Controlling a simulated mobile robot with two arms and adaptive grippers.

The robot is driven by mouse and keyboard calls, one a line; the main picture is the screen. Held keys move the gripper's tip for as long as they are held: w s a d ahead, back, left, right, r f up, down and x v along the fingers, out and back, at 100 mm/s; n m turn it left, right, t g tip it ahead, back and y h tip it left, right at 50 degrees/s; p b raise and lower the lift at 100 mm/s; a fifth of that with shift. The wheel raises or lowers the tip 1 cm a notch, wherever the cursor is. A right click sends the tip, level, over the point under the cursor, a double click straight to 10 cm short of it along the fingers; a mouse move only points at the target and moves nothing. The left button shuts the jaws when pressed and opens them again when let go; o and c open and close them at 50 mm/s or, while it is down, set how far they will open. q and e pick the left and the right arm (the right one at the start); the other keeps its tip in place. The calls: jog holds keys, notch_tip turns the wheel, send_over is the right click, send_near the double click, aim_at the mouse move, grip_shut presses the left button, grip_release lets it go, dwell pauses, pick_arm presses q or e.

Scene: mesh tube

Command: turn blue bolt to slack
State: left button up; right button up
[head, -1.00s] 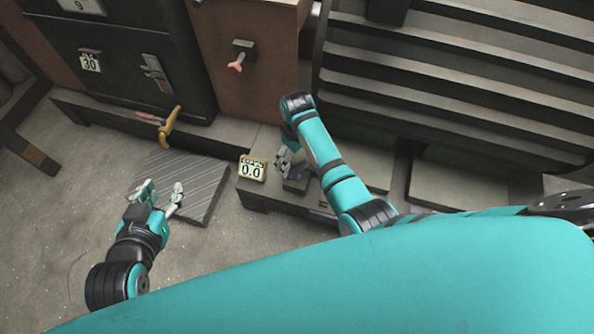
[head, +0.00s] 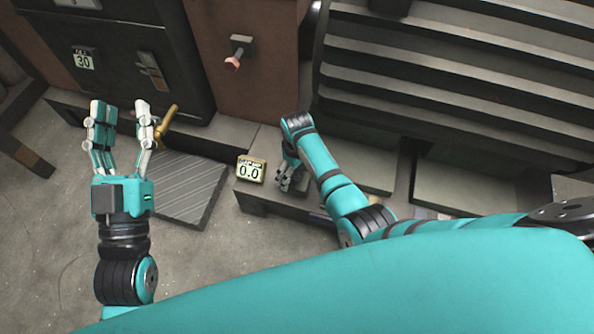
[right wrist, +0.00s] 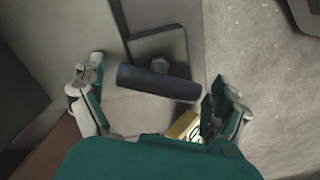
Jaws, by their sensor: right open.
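I cannot tell for sure which part is the blue bolt. The right gripper is open around the cylinder, with gaps at both ends. In the head view the right gripper (head: 287,178) points down over the low ledge and hides most of this spot. My left gripper (head: 122,110) is open and empty, its fingers spread, just left of a brass handle (head: 168,122).
A yellow-framed display reading 0.0 (head: 250,170) stands on the ledge beside the right gripper. A striped grey plate (head: 190,195) lies on the floor. A pink-tipped knob (head: 233,62) juts from the brown panel. Dark slats (head: 450,80) fill the upper right.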

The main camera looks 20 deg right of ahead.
jog(key=shift+c, duration=0.4)
jog(key=c, duration=1.1)
